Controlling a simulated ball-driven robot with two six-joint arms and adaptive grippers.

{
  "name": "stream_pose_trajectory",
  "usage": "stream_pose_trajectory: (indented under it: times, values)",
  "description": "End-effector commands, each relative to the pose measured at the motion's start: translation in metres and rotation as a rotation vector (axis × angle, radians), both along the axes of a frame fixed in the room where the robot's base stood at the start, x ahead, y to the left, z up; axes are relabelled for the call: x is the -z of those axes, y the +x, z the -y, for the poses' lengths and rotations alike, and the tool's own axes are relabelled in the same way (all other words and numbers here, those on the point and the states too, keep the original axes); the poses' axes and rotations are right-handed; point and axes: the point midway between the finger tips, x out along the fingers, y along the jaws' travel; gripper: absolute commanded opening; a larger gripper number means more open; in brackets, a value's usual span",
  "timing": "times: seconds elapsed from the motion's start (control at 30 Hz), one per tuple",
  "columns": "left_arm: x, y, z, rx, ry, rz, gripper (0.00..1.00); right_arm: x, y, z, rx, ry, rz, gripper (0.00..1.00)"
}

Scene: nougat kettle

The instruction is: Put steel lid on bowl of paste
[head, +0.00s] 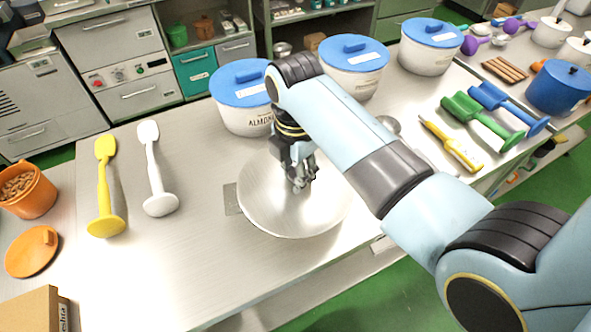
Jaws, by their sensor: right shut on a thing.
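A wide, shiny round steel lid (270,212) shows at the middle of the steel table. My right gripper (301,185) comes down over its middle from above and is shut on it; the exact grip point is partly hidden by the fingers. No bowl of paste can be made out; anything under the lid is hidden by it. I cannot tell whether the lid rests on something or hangs just above it. My left gripper is not in view.
Blue-lidded white tubs (243,113) stand behind the steel lid, partly behind my right arm. A yellow scoop (106,190) and a white scoop (157,175) lie left.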

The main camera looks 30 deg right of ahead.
Motion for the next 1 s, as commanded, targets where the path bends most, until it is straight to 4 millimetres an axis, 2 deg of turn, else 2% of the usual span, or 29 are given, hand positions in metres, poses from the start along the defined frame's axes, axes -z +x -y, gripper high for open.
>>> stream_pose_trajectory:
  times: [0.27, 0.3, 0.5, 0.67, 0.9, 1.0]
  values:
    - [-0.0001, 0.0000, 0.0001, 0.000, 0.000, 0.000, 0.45, -0.0002, 0.0004, 0.0000, 0.000, 0.000, 0.001, 0.00]
    - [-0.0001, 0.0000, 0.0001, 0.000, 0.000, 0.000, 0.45, -0.0002, 0.0004, 0.0001, 0.000, 0.000, 0.001, 0.27]
    - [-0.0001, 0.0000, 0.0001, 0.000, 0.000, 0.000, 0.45, -0.0001, 0.0003, 0.0000, 0.000, 0.000, 0.001, 0.52]
    - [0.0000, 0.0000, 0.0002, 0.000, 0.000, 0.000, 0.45, 0.0000, 0.0002, 0.0000, 0.000, 0.000, 0.001, 0.52]
    - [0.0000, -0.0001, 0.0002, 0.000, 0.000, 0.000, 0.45, 0.0002, -0.0001, 0.0000, 0.000, 0.000, 0.000, 0.79]
    - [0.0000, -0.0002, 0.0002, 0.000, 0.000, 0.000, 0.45, 0.0002, 0.0000, -0.0001, 0.000, 0.000, 0.000, 0.79]
